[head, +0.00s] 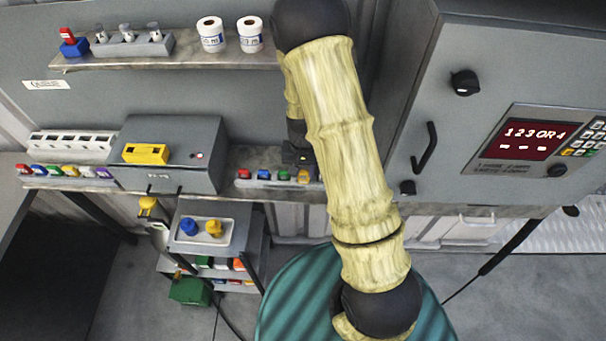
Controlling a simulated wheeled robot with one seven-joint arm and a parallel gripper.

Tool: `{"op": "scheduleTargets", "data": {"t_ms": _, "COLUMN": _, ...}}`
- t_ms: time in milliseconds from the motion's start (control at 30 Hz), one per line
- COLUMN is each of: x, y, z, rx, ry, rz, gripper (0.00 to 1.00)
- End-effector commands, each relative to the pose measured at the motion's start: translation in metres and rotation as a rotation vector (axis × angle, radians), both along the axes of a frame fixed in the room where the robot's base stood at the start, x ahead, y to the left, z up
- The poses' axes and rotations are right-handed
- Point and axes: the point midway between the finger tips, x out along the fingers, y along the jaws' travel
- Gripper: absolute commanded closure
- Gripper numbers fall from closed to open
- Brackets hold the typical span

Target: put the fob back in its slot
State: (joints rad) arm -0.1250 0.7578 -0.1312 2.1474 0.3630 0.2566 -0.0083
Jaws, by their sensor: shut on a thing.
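My gripper (300,158) is small and dark in the head view, partly hidden behind my arm, just above the shelf edge right of the grey box. It is shut on a fob, and the yellow-orange fob (303,176) shows right below it. I cannot tell whether that fob touches the shelf or sits in a slot. Beside it to the left are a green fob (284,175), a blue fob (263,175) and a red fob (244,174). A white slotted rack (72,141) stands at the far left, with several coloured fobs (68,171) in a row in front.
A grey box (190,165) with a yellow block (145,154) stands left of my gripper. A grey cabinet with a keypad display (535,137) and handle (425,148) is close on the right. An upper shelf (150,55) holds white rolls. A trolley (210,230) stands below.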

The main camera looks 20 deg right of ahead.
Motion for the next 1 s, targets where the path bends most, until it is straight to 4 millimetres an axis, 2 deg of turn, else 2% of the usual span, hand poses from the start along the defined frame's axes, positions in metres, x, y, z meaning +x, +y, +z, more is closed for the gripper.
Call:
{"op": "scheduleTargets", "data": {"t_ms": 333, "x": 0.023, "y": -0.006, "z": 0.0, "rx": 0.0, "ry": -0.001, "rz": 0.001, "gripper": 0.92}}
{"op": "scheduleTargets", "data": {"t_ms": 1000, "x": 0.024, "y": -0.007, "z": -0.001, "rx": 0.0, "ry": -0.001, "rz": 0.0, "gripper": 0.92}}
